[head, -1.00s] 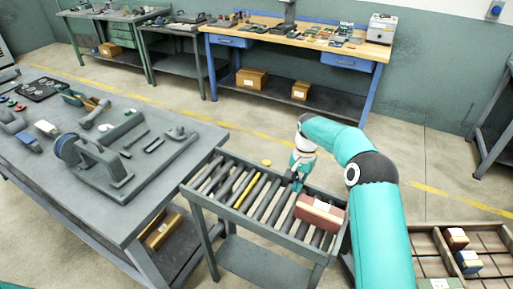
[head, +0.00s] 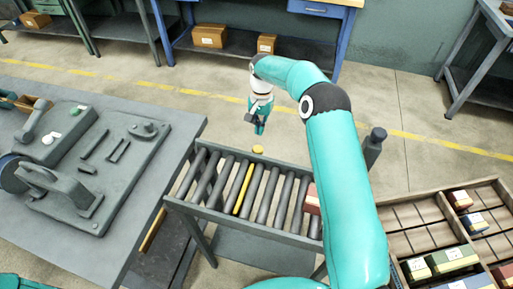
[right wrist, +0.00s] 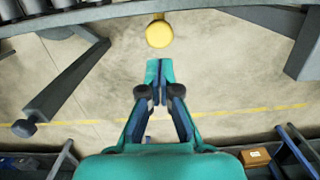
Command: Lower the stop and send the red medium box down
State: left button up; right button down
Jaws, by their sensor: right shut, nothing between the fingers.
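The red box (head: 312,199) lies on the roller conveyor (head: 182,207) near its right end, mostly hidden behind my right arm. A yellow roller or bar (head: 243,188) lies among the grey rollers, left of the box. A round yellow knob (head: 258,149) sits by the conveyor's far side; it also shows in the right wrist view (right wrist: 159,34). I cannot tell which yellow part is the stop. My right gripper (head: 260,130) is shut and empty beyond the far rail. In the right wrist view its fingertips (right wrist: 159,70) point at the knob, apart from it. My left gripper is out of view.
A grey workbench (head: 130,215) with a grinder-like machine (head: 75,195) stands left of the conveyor. A divided wooden tray (head: 405,243) with several small boxes is at the right. A dark post (head: 374,148) stands behind my right arm.

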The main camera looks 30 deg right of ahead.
aim_at(259, 146)
jog(key=shift+f, duration=0.35)
jog(key=shift+s+a+f+b, duration=0.1)
jog(key=shift+f+b, duration=0.6)
jog(key=shift+b, duration=0.05)
jog(key=shift+s+a+f+b, duration=0.1)
jog(key=shift+f+b, duration=0.7)
jog(key=shift+f, duration=0.45)
jog(key=shift+s+a+f+b, duration=0.1)
jog(key=shift+f+b, duration=0.65)
jog(key=shift+f, duration=0.5)
jog(key=shift+f+b, duration=0.35)
jog(key=shift+f, duration=0.05)
jog(key=shift+w+d+r+p, duration=0.15)
jog(key=shift+d+r+p, duration=0.1)
jog(key=shift+p, duration=0.1)
jog(key=shift+w+d+r+p, duration=0.2)
jog(key=shift+w+d+p, duration=0.2)
jog(key=shift+d, duration=0.1)
jog(key=shift+w+d+r+p, duration=0.15)
jog(key=shift+w+d+p, duration=0.25)
jog(key=shift+d, duration=0.05)
